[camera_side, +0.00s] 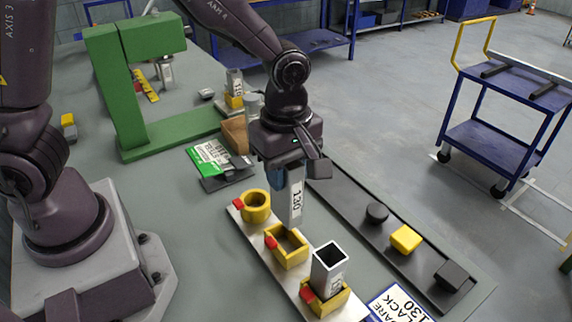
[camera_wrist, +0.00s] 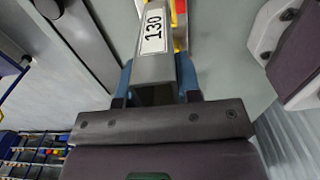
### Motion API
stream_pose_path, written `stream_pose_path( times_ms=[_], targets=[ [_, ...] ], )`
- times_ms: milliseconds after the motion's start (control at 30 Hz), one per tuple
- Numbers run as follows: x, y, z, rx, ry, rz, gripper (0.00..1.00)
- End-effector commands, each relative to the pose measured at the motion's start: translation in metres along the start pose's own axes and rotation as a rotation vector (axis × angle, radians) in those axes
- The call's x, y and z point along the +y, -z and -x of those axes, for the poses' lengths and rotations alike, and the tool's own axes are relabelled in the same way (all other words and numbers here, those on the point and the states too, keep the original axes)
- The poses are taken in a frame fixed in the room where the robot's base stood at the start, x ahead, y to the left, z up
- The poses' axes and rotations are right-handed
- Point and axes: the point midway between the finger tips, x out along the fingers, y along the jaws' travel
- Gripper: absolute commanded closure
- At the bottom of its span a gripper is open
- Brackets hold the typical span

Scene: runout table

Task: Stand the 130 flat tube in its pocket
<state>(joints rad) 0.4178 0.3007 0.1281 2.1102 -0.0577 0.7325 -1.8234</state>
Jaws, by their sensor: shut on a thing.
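The grey flat tube (camera_side: 295,208) with the label 130 hangs upright from my gripper (camera_side: 291,178). The blue finger pads are shut on its upper part. In the wrist view the tube (camera_wrist: 155,55) sits between the two blue pads of my gripper (camera_wrist: 156,84). The tube's lower end is over the middle of the pocket plate (camera_side: 250,232), close to the empty rectangular yellow pocket (camera_side: 287,258) with a red block on its side. I cannot tell the exact gap between them.
A round yellow pocket (camera_side: 256,212) is empty at the plate's far end. A square tube (camera_side: 329,268) stands in the near pocket. A dark rail (camera_side: 350,205) with black and yellow blocks lies to the right. A green frame (camera_side: 125,90) stands at the back left.

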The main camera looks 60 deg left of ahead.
Motion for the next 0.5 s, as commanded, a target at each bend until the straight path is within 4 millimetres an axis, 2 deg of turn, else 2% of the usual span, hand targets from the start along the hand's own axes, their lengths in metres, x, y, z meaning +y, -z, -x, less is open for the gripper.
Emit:
stream_pose_path(
  times_ms=[300,500],
  targets=[
    [-0.001,0.0,-0.031,0.002,0.004,0.0,0.96],
    [0.0,0.0,-0.044,0.0,0.001,0.0,0.96]
  ],
)
